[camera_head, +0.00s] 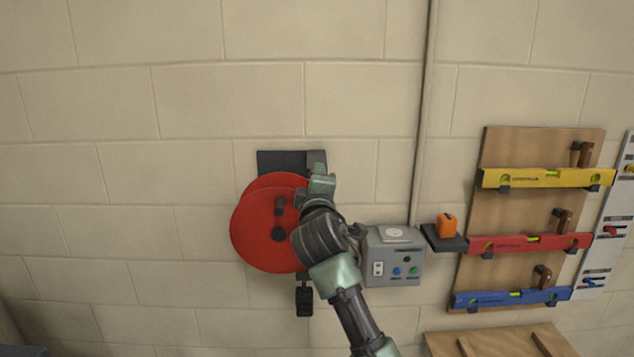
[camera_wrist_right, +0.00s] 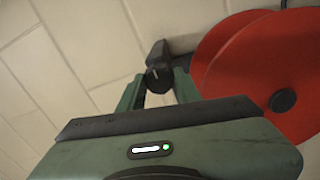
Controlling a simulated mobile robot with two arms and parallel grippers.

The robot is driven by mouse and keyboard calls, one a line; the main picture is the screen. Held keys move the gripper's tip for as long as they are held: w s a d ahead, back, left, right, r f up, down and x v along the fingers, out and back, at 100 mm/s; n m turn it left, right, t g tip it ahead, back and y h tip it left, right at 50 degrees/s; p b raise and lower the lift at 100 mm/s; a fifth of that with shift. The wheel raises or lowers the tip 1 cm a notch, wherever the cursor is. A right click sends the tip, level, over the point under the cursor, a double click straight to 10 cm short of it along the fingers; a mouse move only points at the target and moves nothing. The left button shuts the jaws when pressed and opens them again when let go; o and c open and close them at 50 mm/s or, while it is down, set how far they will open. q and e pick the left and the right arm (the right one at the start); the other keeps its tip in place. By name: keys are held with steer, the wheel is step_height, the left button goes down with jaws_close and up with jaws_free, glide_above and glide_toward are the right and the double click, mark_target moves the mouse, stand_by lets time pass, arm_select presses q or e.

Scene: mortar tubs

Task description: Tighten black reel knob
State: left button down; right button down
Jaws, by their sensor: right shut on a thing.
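A red cable reel (camera_head: 258,230) with a dark hub and a crank handle hangs on the block wall from a dark mounting plate (camera_head: 280,162). In the right wrist view, the reel's red discs (camera_wrist_right: 262,70) are at the right. The black reel knob (camera_wrist_right: 158,77), with a pale line on its face, sits between the two green fingers of my right gripper (camera_wrist_right: 158,92). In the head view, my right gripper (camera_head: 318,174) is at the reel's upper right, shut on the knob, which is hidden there. My left gripper is not in view.
A grey switch box (camera_head: 393,268) is right of the reel, close to my right arm. A small shelf (camera_head: 446,242) holds an orange device (camera_head: 446,223). A wooden board (camera_head: 520,207) carries yellow, red and blue levels. A black plug (camera_head: 304,301) hangs below the reel.

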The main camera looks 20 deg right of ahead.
stand_by(0.3)
steer(key=c, duration=1)
jaws_free()
steer(key=shift+s, duration=0.1)
steer(key=b+v, duration=0.3)
steer(key=v, duration=0.4)
steer(key=shift+s, duration=0.3)
steer(key=shift+a+f, duration=0.1)
steer(key=shift+f, duration=0.05)
